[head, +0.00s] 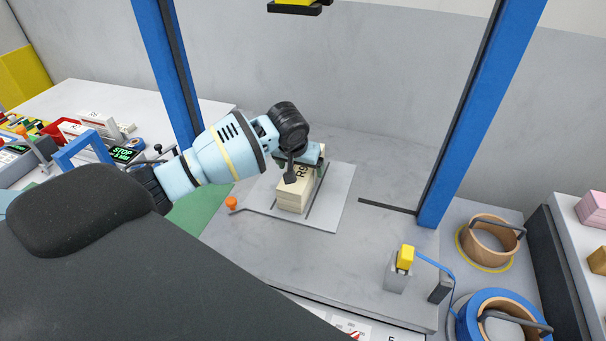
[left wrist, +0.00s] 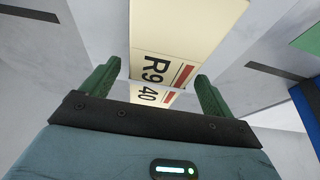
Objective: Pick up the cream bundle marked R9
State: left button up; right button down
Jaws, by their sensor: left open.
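The cream bundle marked R9 (head: 292,194) stands on a light grey plate (head: 334,206) in the middle of the bench, under the blue frame. In the left wrist view the bundle (left wrist: 185,35) shows its black R9 lettering and a red stripe. My left gripper (head: 298,174) is above the bundle. Its two green fingers (left wrist: 158,86) are open, one on each side of the marked end, with a gap visible beside the bundle. The gripper and wrist hide part of the bundle's top in the head view. My right gripper is not in view.
Blue posts (head: 465,110) rise on both sides of the bench. A yellow button on a grey block (head: 405,258) stands front right. An orange knob (head: 231,202) is left of the plate. A cluttered side table (head: 90,100) is at the left.

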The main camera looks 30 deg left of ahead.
pick_arm(q)
jog(key=x, duration=0.5)
jog(key=shift+w+r+b, duration=0.15)
jog(key=shift+w+b, duration=0.05)
jog(key=shift+b, duration=0.15)
jog(key=shift+c, duration=0.2)
jog(key=c, duration=1.7)
jog(key=shift+r, duration=0.2)
jog(key=shift+c, duration=0.5)
